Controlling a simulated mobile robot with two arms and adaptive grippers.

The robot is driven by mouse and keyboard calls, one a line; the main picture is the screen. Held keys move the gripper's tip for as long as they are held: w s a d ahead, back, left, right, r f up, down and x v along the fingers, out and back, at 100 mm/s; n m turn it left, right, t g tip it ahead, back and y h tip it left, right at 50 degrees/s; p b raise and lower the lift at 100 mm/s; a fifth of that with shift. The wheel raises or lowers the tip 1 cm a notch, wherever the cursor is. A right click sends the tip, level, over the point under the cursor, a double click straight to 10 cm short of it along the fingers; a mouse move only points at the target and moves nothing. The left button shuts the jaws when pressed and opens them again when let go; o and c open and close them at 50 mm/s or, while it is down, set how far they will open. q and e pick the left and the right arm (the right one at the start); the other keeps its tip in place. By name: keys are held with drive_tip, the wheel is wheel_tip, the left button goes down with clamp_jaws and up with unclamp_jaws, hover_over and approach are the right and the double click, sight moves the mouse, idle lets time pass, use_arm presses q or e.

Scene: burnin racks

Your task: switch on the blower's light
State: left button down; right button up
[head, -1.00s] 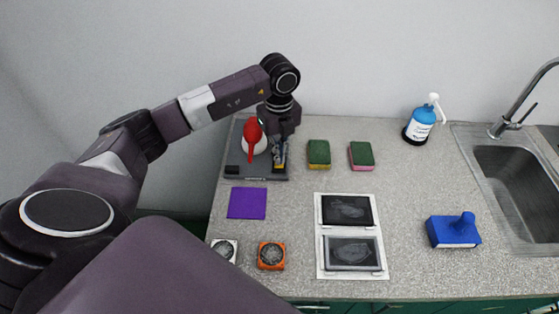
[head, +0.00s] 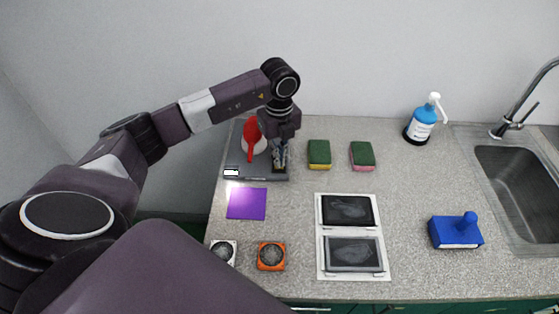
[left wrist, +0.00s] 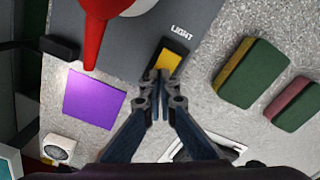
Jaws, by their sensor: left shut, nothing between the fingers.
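The blower is a grey base (head: 254,173) at the back left of the counter, with a white body and a red nozzle (head: 250,152). A small lamp (head: 231,172) at its front left corner glows white. The purple square (head: 246,204) in front of it is brightly lit; it also shows in the left wrist view (left wrist: 93,98). A yellow rocker switch (left wrist: 169,62) sits by the word LIGHT on the base. My left gripper (left wrist: 158,78) is shut and empty, its fingertips at the switch's near end; whether they touch is unclear. My right gripper is not in view.
Two sponges (head: 319,154) (head: 362,155) lie right of the blower. A white panel with two dark screens (head: 349,210), white and orange fan-like boxes (head: 271,256) and a blue block (head: 454,232) lie nearer. A blue bottle (head: 420,127) and sink (head: 520,180) are at right.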

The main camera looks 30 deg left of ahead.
use_arm(q)
drive_tip(key=shift+r+p, duration=2.5)
drive_tip(key=shift+r, duration=1)
drive_tip(key=shift+d+f, duration=0.1)
